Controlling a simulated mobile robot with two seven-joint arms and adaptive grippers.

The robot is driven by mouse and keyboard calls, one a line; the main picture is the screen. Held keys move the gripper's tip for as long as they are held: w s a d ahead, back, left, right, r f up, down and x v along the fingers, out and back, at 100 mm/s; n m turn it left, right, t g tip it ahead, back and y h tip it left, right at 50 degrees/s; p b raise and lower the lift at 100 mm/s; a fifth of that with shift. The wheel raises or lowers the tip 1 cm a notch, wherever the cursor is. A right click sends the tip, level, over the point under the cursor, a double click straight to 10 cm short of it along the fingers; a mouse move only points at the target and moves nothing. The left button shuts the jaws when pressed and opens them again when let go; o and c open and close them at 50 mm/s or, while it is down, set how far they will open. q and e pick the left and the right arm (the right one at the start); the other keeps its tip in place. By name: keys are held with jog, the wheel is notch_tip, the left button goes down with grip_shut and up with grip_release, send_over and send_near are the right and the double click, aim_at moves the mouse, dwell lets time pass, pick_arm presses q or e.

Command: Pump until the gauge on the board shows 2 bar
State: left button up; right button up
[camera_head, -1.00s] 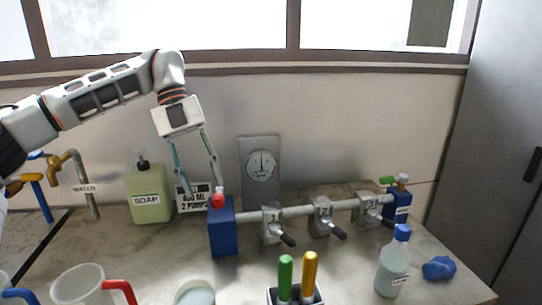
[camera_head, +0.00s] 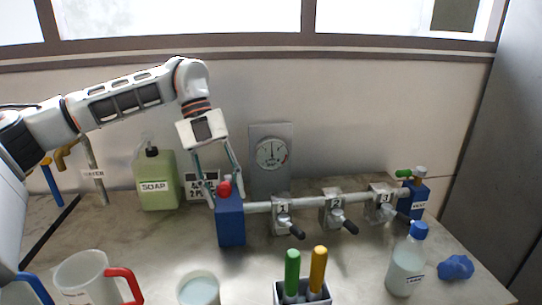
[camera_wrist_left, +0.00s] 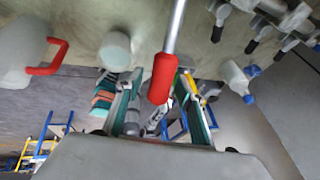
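The pump is a blue box (camera_head: 230,222) with a red handle (camera_head: 224,188) at its top, left of centre in the head view. The gauge (camera_head: 271,153) sits on a grey upright board (camera_head: 270,184) behind the pipe; its needle points roughly up, and its figures are too small to read. My left gripper (camera_head: 226,198) points down with its fingers apart on either side of the red handle. In the left wrist view the red handle (camera_wrist_left: 163,78) lies between the open fingers (camera_wrist_left: 160,112), with a gap each side. My right gripper is not in view.
A pipe with valves 1 (camera_head: 283,215), 2 (camera_head: 333,210) and 3 (camera_head: 382,203) runs right from the pump. A soap bottle (camera_head: 156,182) and a sign (camera_head: 200,180) stand behind left. A mug (camera_head: 88,280), cup (camera_head: 199,290), handled holder (camera_head: 303,293) and bottle (camera_head: 406,265) stand in front.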

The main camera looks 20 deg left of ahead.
pick_arm(q)
grip_shut()
dwell(0.7)
